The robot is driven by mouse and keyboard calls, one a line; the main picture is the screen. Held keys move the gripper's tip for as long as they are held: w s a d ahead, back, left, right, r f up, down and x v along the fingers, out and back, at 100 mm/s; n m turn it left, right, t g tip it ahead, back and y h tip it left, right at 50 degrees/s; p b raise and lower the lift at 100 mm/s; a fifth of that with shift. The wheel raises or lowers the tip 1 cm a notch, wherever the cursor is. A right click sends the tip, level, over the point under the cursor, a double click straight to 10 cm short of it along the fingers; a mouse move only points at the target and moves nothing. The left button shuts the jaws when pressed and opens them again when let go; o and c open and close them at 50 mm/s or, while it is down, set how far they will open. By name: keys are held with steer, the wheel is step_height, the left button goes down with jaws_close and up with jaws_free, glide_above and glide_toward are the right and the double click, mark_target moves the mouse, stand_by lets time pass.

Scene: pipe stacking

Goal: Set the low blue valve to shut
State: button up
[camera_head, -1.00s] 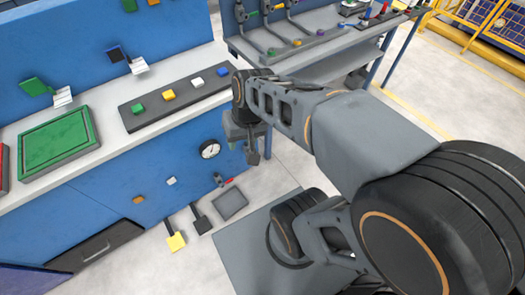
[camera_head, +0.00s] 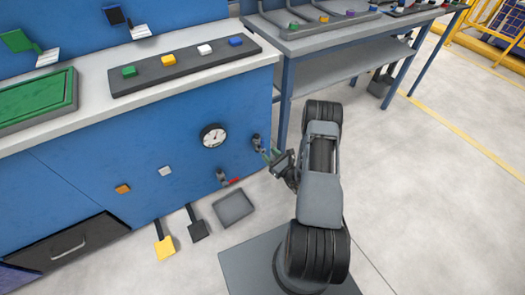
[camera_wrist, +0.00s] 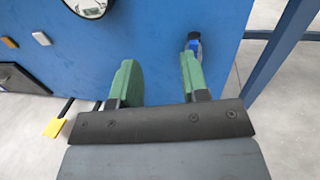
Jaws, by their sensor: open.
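The low blue valve (camera_head: 257,142) sits on the blue cabinet front, near its right edge, right of the gauge. In the wrist view its blue handle and grey fitting (camera_wrist: 193,44) show just beyond the tip of the right green finger, which hides its lower part. I cannot tell its exact handle angle. My gripper (camera_head: 270,154) is close in front of the valve; in the wrist view its two green fingers (camera_wrist: 158,68) are wide apart with nothing between them. The valve lines up with the right finger, not the middle of the gap.
A red-handled valve (camera_head: 228,181) is lower left of the blue one. A round gauge (camera_head: 213,136) is to the left. A grey tray (camera_head: 234,208), a yellow pedal (camera_head: 165,248) and a black pedal (camera_head: 198,231) are low down. A bench leg (camera_head: 283,117) stands close right.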

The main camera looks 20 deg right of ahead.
mark_target(263, 144)
step_height(263, 144, down, 6)
steer(key=s+d+m+h+b, duration=0.1)
steer(key=d+m+h, duration=0.2)
steer(key=w+b, duration=0.1)
steer(key=w, duration=0.3)
steer(key=w+a+b, duration=0.1)
steer(key=w, duration=0.3)
steer(key=w+b, duration=0.1)
steer(key=w, duration=0.4)
steer(key=shift+a+r, duration=0.15)
steer(key=shift+a, duration=0.2)
steer(key=shift+c, duration=0.3)
steer(key=shift+s, duration=0.1)
jaws_close()
